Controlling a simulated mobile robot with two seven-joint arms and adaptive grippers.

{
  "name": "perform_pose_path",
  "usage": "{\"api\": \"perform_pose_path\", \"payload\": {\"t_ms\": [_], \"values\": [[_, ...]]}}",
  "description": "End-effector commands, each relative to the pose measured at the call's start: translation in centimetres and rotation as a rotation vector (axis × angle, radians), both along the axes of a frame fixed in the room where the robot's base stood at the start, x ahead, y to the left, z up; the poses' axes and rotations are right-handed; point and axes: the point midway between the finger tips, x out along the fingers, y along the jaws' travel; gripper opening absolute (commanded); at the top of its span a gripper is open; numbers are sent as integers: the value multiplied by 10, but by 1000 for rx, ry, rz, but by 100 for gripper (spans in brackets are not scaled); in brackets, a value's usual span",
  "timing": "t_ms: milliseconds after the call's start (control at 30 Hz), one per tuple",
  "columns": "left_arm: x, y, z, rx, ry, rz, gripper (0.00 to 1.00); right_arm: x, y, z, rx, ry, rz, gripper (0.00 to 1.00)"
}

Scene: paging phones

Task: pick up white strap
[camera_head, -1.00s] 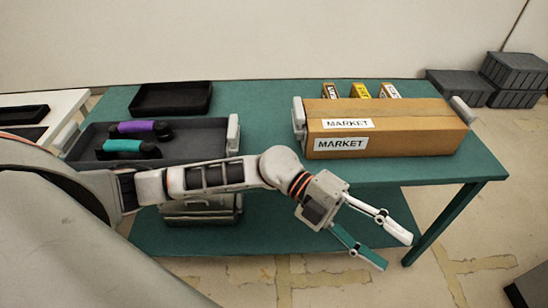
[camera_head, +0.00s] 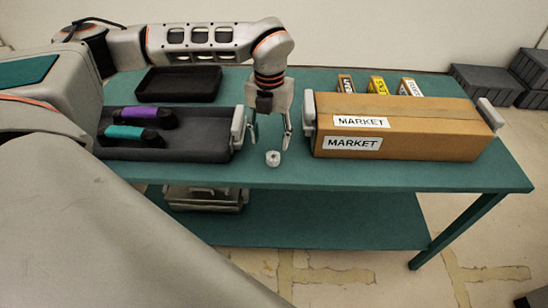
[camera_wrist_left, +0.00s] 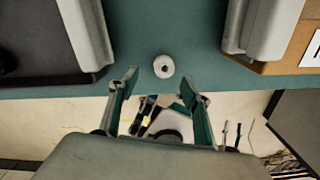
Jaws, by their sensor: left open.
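The white strap (camera_head: 273,158) is a small round white roll with a dark centre. It lies on the green table between the grey tray and the cardboard box. In the left wrist view the strap (camera_wrist_left: 164,67) sits just beyond and between the fingertips, not touched by them. My left gripper (camera_head: 270,143) points down above the table, open and empty, with its fingers apart close to the strap. It also shows in the left wrist view (camera_wrist_left: 163,82). My right gripper is not in view.
A grey tray (camera_head: 205,150) with purple (camera_head: 122,113) and teal (camera_head: 125,132) handled items stands left. A cardboard box (camera_head: 425,130) labelled MARKET stands right, with small boxes (camera_head: 376,86) behind. A black tray (camera_head: 178,85) is at back left. The table's front edge is near the strap.

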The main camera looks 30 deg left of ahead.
Motion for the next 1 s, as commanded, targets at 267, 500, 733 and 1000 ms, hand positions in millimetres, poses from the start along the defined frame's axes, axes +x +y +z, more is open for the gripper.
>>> {"api": "perform_pose_path", "payload": {"t_ms": [267, 500, 733, 1000], "values": [[1, -6, -34, -2, 3, -2, 48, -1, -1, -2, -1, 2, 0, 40], [2, -8, -59, -3, 1, -2, 48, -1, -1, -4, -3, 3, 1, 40], [3, -8, -60, -4, -1, -3, 48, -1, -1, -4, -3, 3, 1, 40], [3, -8, -60, -4, -1, -3, 18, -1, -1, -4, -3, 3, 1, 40]]}}
